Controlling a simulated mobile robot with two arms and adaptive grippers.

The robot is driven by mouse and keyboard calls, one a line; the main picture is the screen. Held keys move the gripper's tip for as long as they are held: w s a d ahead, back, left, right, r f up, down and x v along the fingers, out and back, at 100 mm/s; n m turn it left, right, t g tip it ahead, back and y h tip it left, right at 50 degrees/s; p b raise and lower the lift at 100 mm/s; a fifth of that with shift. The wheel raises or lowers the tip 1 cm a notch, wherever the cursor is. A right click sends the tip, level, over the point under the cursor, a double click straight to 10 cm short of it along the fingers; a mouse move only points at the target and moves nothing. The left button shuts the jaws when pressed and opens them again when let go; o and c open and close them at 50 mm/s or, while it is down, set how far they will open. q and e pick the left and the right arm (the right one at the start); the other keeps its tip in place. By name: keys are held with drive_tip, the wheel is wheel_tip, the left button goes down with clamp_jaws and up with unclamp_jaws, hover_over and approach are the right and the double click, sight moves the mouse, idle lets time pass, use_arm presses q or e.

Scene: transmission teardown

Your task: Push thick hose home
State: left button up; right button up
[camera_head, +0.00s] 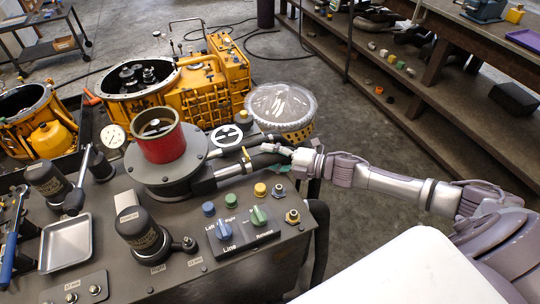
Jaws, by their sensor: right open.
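The thick hose (262,161) is black and lies at the right back of the dark test bench, beside the round grey fixture that carries a red cylinder (163,143). The hose leads toward a grey fitting (203,181) at the fixture's lower right. A thinner dark hose or pipe with a yellow band runs close by. My right gripper (277,158) reaches in from the right and is open at the hose's right end. Its fingers are small and partly merge with the hose, so contact cannot be told. Whether the hose is fully seated cannot be told. My left gripper is not in view.
A clear-covered yellow basket (281,107) and yellow gearbox housings (215,85) are behind the bench.

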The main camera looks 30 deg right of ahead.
drive_tip(key=shift+c, duration=0.3)
clamp_jaws()
drive_tip(key=shift+a, duration=1.25)
drive_tip(key=shift+c, duration=0.5)
unclamp_jaws()
drive_tip(key=shift+o, duration=0.8)
drive_tip(key=shift+w+a, duration=0.1)
drive_tip(key=shift+a, duration=0.05)
